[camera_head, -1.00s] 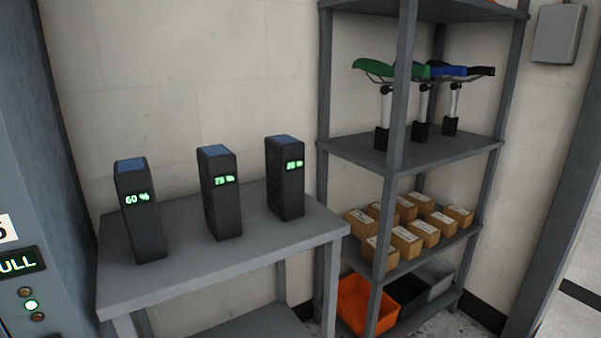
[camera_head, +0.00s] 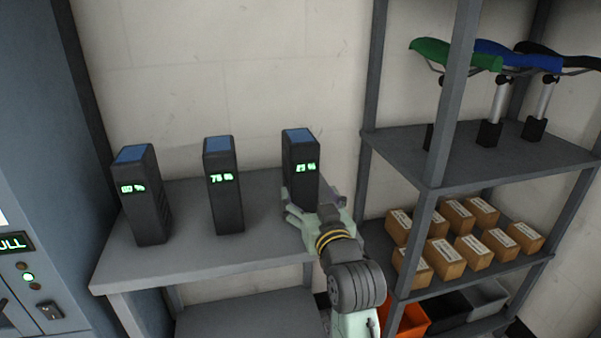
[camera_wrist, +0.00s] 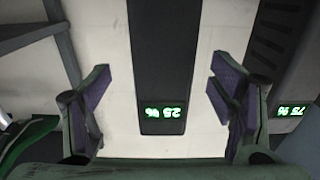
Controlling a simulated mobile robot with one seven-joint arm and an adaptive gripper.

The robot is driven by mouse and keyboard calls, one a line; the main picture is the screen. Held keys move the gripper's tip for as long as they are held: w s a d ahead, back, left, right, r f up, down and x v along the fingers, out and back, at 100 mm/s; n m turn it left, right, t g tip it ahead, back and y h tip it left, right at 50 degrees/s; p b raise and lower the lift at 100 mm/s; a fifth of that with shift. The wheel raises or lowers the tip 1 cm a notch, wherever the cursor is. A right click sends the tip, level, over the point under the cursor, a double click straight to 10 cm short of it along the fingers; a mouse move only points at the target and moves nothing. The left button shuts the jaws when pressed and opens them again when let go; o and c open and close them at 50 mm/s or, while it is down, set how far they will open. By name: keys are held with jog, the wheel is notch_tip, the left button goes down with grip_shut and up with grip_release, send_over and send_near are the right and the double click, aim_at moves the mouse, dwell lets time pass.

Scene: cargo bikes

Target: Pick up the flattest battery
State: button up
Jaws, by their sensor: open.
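Three upright dark batteries with blue tops and green displays stand on a grey table (camera_head: 190,255). The left battery (camera_head: 143,205) seems to read 60 %, the middle battery (camera_head: 223,195) 75 %. The right battery (camera_head: 300,148) shows the lowest charge, 25 % in the wrist view (camera_wrist: 166,60), where it appears upside down. My gripper (camera_head: 305,205) is open in front of the right battery's lower part. In the wrist view, the fingers of my gripper (camera_wrist: 160,85) stand apart to either side of this battery, with gaps showing. The middle battery's display (camera_wrist: 291,111) shows at the right edge.
A grey shelf unit (camera_head: 445,165) stands close right of the table, holding bike saddles (camera_head: 485,55), cardboard boxes (camera_head: 455,215) and an orange bin (camera_head: 410,318). A blue-grey cabinet (camera_head: 45,150) stands at left. The table's front left is clear.

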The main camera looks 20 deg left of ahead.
jog(key=x, duration=0.2)
jog(key=p+x, duration=0.1)
jog(key=x, duration=0.1)
jog(key=p+x, duration=0.1)
jog(key=x, duration=0.2)
jog(key=shift+a+r, duration=0.25)
jog(key=shift+r, duration=0.15)
jog(key=shift+w+a+f, duration=0.1)
jog(key=shift+w+a, duration=0.05)
jog(key=shift+w, duration=0.1)
grip_shut()
jog(key=shift+r, duration=0.25)
dwell(0.4)
